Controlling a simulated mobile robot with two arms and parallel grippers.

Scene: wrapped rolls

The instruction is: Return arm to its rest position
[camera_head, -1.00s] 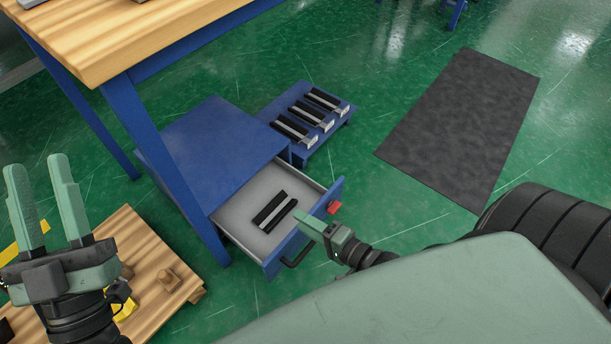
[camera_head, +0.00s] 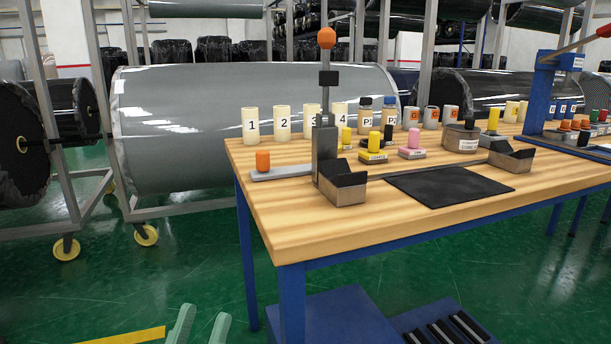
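Only the two pale green fingertips of my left gripper (camera_head: 201,329) show, at the bottom edge of the head view. They stand upright and apart with nothing between them, so the gripper is open and empty. The rest of that gripper and its arm are below the picture. My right gripper and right arm are out of view. The wooden workbench (camera_head: 300,236) with blue legs stands to the right of the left fingertips. The blue cabinet (camera_head: 330,312) shows under the bench only by its top; its drawer is hidden below the picture.
Numbered cream cylinders, bottles, stamps and a black mat (camera_head: 450,187) are on the bench. A large grey wrapped roll (camera_head: 190,125) on a wheeled frame stands behind. A blue rack (camera_head: 455,325) with black-and-silver pieces is low at the right. Green floor (camera_head: 165,270) left of the bench is open.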

